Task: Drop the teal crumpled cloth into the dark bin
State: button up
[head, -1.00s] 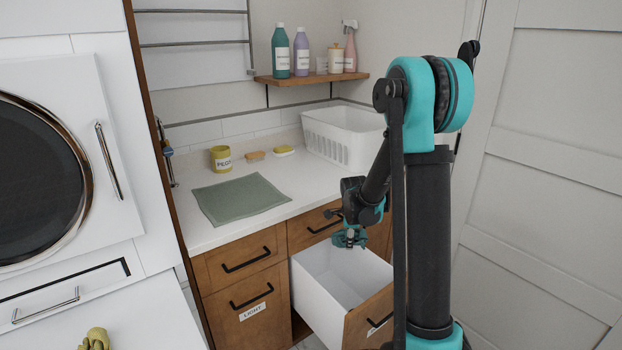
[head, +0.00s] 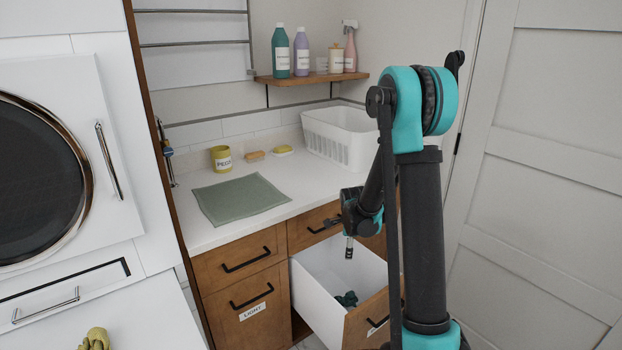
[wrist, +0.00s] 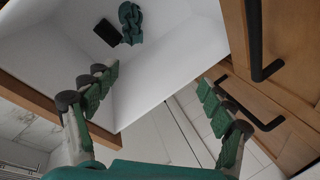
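The teal crumpled cloth (head: 346,299) lies inside the pulled-out white-walled bin (head: 312,296), near its wooden front. In the wrist view the cloth (wrist: 130,22) rests on the bin floor beside a small dark item. The label on this bin's front is mostly hidden by my arm. My gripper (head: 349,250) hangs above the bin, apart from the cloth. In the wrist view the fingers of my gripper (wrist: 158,83) are spread wide with nothing between them.
A closed compartment labelled LIGHT (head: 252,311) is left of the bin. On the counter are a green cloth (head: 240,199), a yellow mug (head: 221,159), soaps and a white basket (head: 340,138). Bottles stand on a shelf (head: 312,78). A white door is at right.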

jog(key=v, duration=1.2)
jog(key=shift+s, duration=0.1)
